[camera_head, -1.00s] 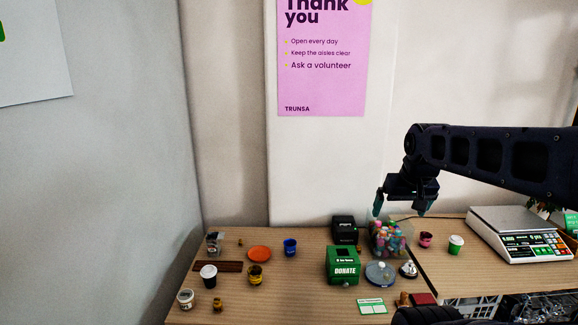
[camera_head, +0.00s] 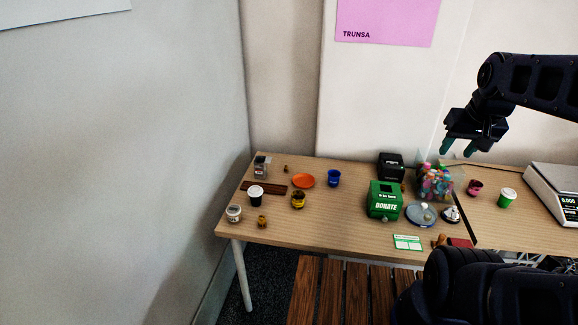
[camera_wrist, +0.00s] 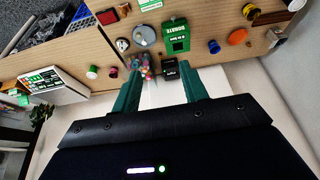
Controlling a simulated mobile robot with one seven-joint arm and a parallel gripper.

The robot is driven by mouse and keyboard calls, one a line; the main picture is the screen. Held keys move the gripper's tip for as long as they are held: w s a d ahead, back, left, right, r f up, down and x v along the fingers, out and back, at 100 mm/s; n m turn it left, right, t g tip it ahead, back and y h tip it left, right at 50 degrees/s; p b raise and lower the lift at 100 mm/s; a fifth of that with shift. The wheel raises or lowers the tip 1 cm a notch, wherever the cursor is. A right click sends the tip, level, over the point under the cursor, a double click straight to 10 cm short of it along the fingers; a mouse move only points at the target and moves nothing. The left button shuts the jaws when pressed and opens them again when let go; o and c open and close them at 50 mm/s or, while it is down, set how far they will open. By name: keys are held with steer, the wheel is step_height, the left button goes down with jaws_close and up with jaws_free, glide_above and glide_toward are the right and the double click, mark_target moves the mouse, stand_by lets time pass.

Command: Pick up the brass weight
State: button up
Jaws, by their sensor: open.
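A small brass-coloured piece (camera_head: 262,221), knobbed on top, stands upright near the front left of the table. A second small brassy piece (camera_head: 286,169) stands further back, behind the dark wooden strip. Both look like weights, but they are too small to tell which one is the brass weight. My gripper (camera_head: 459,148) is open and empty, high above the right part of the table, far from both pieces. In the wrist view its two green fingers (camera_wrist: 160,68) are spread, with a tub of coloured items beyond them.
A green donation box (camera_head: 384,200), a black device (camera_head: 391,166) and a clear tub (camera_head: 434,182) stand right of centre. A slatted bench (camera_head: 340,290) is in front.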

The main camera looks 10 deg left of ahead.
steer(key=w+a+r+n, duration=0.1)
steer(key=w+a+n, duration=0.15)
steer(key=w, duration=0.45)
steer(key=w+a+r+n+g, duration=0.1)
steer(key=w+a+r, duration=0.15)
steer(key=w, duration=0.35)
steer(key=w+a+r+n, duration=0.1)
steer(key=w+a, duration=0.2)
steer(key=w, duration=0.4)
steer(key=w+a+f+n+g, duration=0.1)
steer(key=w+a+f+n, duration=0.15)
steer(key=w+a, duration=0.5)
steer(key=w+a+f+n+g, duration=0.1)
steer(key=w+a+f+n, duration=0.1)
steer(key=w+a+f, duration=0.5)
steer(key=n+g, duration=0.2)
steer(key=n, duration=0.6)
glide_above(286, 166)
step_height(286, 166, down, 31)
steer(key=shift+w+f, duration=0.1)
steer(key=shift+f, duration=4.8)
jaws_close()
